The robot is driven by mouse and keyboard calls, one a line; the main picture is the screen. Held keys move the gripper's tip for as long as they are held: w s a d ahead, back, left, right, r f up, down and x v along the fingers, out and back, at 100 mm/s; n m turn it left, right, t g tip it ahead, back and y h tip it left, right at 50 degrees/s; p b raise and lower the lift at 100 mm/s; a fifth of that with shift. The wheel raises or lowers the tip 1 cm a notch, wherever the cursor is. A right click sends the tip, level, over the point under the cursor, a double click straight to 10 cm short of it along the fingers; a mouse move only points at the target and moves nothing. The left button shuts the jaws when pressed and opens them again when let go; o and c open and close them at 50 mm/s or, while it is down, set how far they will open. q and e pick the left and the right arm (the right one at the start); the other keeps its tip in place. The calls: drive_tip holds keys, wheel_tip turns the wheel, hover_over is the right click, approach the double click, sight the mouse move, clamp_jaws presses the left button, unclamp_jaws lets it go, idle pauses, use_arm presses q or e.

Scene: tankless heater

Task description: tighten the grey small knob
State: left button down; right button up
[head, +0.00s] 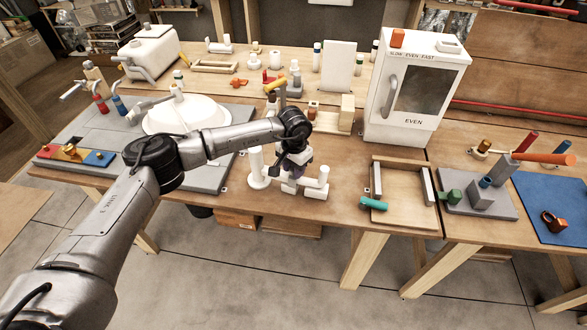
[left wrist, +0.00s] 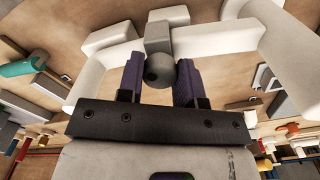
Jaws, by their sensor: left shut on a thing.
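In the left wrist view the grey small knob (left wrist: 160,72) is a dark grey round piece in front of a grey block (left wrist: 158,36) on white piping (left wrist: 215,42). My left gripper (left wrist: 161,80) has its two purple fingers on either side of the knob and is shut on it. In the head view my left gripper (head: 290,183) reaches down over the white pipe assembly (head: 318,190) at the table's front edge. There the knob is hidden by the gripper. My right gripper is in neither view.
A white oven-like box (head: 415,90) stands right of the pipes. A shallow wooden tray (head: 400,212) with a teal cylinder (head: 373,203) lies to the right. A round white basin (head: 185,115) is on the left. My left arm spans the table's left front.

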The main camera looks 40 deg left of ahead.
use_arm(q)
drive_tip(key=shift+f+m, duration=0.1)
drive_tip(key=shift+m, duration=0.4)
drive_tip(key=c, duration=1.1)
unclamp_jaws()
drive_tip(key=shift+o, duration=0.6)
drive_tip(key=n+p, duration=0.1)
drive_tip(key=n, duration=0.1)
drive_tip(key=shift+n, duration=0.3)
drive_tip(key=shift+n+p, duration=0.4)
drive_tip(key=shift+n, duration=1.4)
